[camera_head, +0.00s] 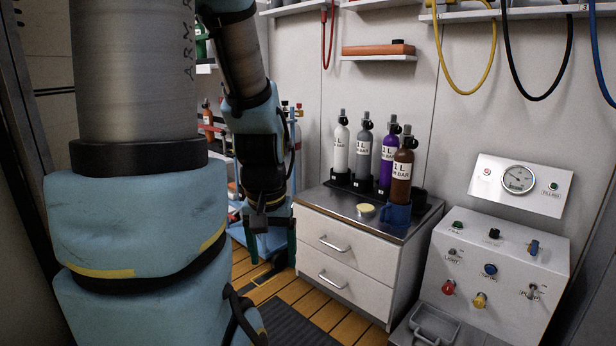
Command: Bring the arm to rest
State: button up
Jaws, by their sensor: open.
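My arm, in blue padded covers, fills the left of the head view and bends down in the middle. My gripper (268,240) hangs at the arm's lower end, pointing down, to the left of the white drawer cabinet (357,252). Its two dark green fingers are apart, and I see nothing held between them. The gripper appears clear of the cabinet, though the exact gap is hard to judge. Part of the gripper's left side lies close to my upper arm in the picture.
Several labelled cylinders stand at the back of the cabinet top; the brown cylinder (401,178) is in a blue holder (396,214). A yellowish disc (366,208) lies in front. A control panel (492,270) stands right. Hoses hang above. Wooden floor (352,322) shows before the cabinet.

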notch_tip(320, 180, up, 31)
jog(key=p, duration=2.9)
